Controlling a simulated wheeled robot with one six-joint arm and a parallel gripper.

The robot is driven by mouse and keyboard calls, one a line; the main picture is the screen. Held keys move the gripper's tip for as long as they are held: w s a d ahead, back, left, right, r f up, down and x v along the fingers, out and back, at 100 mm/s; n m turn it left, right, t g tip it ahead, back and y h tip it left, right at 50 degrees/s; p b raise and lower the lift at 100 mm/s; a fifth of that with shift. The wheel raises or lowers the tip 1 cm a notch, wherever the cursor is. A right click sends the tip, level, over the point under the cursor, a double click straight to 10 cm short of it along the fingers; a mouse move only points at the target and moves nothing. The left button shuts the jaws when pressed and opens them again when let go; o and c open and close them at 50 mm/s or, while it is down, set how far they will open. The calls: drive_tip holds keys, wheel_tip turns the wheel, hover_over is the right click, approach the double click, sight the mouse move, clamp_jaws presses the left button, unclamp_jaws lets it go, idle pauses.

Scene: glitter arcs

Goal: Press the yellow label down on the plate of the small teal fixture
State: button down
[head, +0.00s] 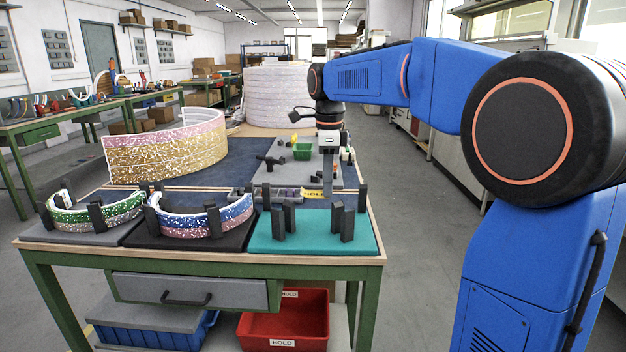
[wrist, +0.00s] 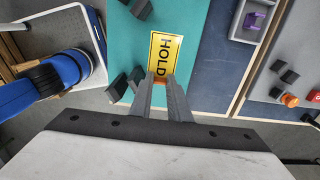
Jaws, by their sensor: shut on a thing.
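My gripper (head: 328,188) is shut on the yellow label (head: 313,193), which reads HOLD in black. In the wrist view the fingertips (wrist: 161,80) grip one short end of the label (wrist: 165,52). The small teal fixture (head: 310,232) is at the table's front right corner, with black upright posts (head: 283,220) at its left and more posts (head: 343,222) at its right. In the head view the label is by the plate's back edge. In the wrist view it overlaps the teal plate (wrist: 130,62); I cannot tell whether it touches.
Two neighbouring fixtures hold a green-and-white glitter arc (head: 97,215) and a blue-and-red one (head: 205,218). A large pink-and-gold arc (head: 165,150) stands behind. A red bin (head: 285,325) is below the table.

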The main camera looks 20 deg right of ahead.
sight(325, 222)
drive_tip(key=shift+w+a+f, duration=0.15)
drive_tip(key=shift+w+f, duration=0.1)
drive_tip(key=shift+f, duration=3.8)
drive_tip(key=shift+f, duration=0.35)
drive_tip(key=c, duration=1.6)
unclamp_jaws()
drive_tip(key=o, duration=0.3)
drive_tip(key=shift+o, duration=0.2)
drive_tip(key=shift+r, duration=0.15)
drive_tip(key=shift+r, duration=3.4)
